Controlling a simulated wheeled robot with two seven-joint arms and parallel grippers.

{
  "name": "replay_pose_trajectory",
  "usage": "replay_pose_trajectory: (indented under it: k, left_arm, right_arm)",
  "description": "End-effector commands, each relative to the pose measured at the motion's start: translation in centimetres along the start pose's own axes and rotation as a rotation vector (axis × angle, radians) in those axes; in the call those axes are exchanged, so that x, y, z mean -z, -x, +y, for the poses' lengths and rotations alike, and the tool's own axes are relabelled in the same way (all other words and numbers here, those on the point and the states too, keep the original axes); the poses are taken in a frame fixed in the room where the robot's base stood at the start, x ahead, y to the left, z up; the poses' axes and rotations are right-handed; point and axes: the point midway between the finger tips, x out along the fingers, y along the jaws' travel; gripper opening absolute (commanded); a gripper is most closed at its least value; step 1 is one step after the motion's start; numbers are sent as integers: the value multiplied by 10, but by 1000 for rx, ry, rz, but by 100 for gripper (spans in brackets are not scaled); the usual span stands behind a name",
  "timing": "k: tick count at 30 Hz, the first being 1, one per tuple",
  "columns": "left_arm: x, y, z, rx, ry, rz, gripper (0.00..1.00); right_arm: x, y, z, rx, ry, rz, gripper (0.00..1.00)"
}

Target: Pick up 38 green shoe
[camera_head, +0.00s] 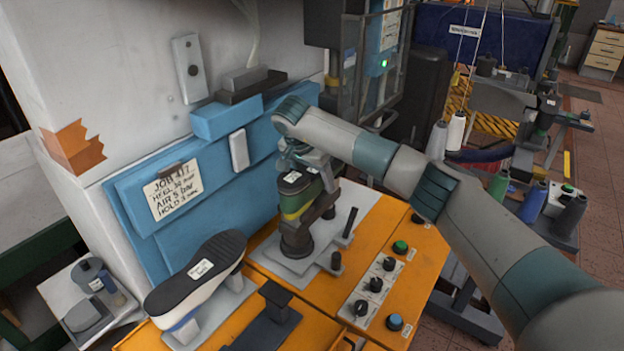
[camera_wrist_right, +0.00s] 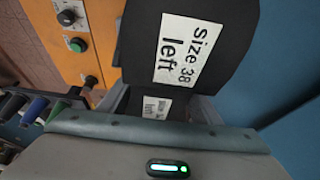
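The green shoe (camera_head: 296,207), a last with a black top, a white label and a green and yellow band, stands on a grey mount on the orange bench. My right gripper (camera_head: 306,168) is right over and behind it, partly hidden by my arm and the shoe. In the right wrist view, a black sole surface (camera_wrist_right: 208,82) with a label reading "Size 38 left" lies in front of the gripper. A second, smaller label shows close to the gripper body. The fingertips and any contact are unclear. My left gripper is out of view.
A black-soled shoe (camera_head: 196,272) with a white label lies on a mount at the front left. Knobs and buttons line the orange panel (camera_head: 422,262) to the right. A blue backboard (camera_head: 205,185) rises close behind. A black post (camera_head: 276,300) stands in front.

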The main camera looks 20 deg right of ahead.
Motion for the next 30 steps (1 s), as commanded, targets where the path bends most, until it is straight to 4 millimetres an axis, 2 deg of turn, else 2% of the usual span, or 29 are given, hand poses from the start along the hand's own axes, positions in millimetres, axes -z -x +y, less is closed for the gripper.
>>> replay_pose_trajectory:
  k: [1, 3, 4, 17, 30]
  left_arm:
    - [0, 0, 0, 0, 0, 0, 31]
    - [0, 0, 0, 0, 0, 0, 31]
    - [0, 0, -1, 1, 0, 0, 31]
    - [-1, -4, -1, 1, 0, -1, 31]
    - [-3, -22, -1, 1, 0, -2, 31]
  right_arm:
    - [0, 0, 0, 0, 0, 0, 30]
    - [0, 0, 0, 0, 0, 0, 13]
    - [1, 2, 0, 2, -1, 2, 9]
    - [3, 5, -1, 4, -2, 3, 9]
    - [14, 29, -1, 4, -2, 3, 9]
